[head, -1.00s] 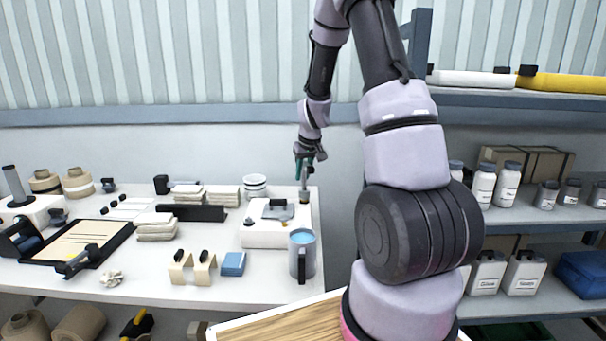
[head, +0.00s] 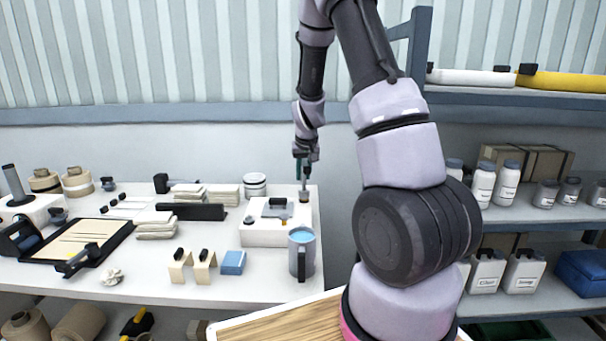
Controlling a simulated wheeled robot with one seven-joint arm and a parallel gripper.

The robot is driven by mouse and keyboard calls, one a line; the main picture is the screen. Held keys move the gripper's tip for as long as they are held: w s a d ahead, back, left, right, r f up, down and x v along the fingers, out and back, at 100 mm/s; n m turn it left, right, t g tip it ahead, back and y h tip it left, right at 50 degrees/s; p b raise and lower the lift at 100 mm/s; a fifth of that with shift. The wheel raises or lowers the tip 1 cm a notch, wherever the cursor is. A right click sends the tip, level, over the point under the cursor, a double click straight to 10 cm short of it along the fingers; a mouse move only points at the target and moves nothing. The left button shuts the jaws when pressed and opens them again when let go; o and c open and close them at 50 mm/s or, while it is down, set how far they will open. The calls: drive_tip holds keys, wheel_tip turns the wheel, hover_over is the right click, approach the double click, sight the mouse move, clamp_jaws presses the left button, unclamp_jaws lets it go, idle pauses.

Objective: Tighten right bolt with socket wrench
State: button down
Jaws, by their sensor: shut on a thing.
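My gripper (head: 305,156) is above the back right part of the workbench, pointing down, with teal on its fingers. It is shut on a thin upright grey tool, likely the socket wrench (head: 303,175). The tool's lower end reaches a small dark round piece (head: 304,197) at the bench's right edge; I cannot tell whether they touch. The white fixture block (head: 272,236) stands just left and in front of the gripper. It carries a grey plate (head: 277,208) with a dark part on top. The right bolt is too small to make out.
A blue-topped mug (head: 302,262) stands against the front right of the block. A white round tub (head: 255,184) and stacked cloths (head: 222,194) are to the left. A blue box (head: 233,263) lies in front. Shelves with bottles (head: 483,185) stand at the right.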

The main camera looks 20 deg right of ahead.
idle(0.3)
drive_tip(key=shift+m+h, duration=0.3)
drive_tip(key=shift+m, duration=0.4)
drive_tip(key=shift+d+m, duration=0.15)
drive_tip(key=shift+m, duration=0.25)
drive_tip(key=shift+m+g+h, duration=0.3)
drive_tip(key=shift+m+h, duration=0.1)
drive_tip(key=shift+m, duration=0.4)
drive_tip(key=shift+s+m, duration=0.1)
drive_tip(key=shift+m, duration=0.3)
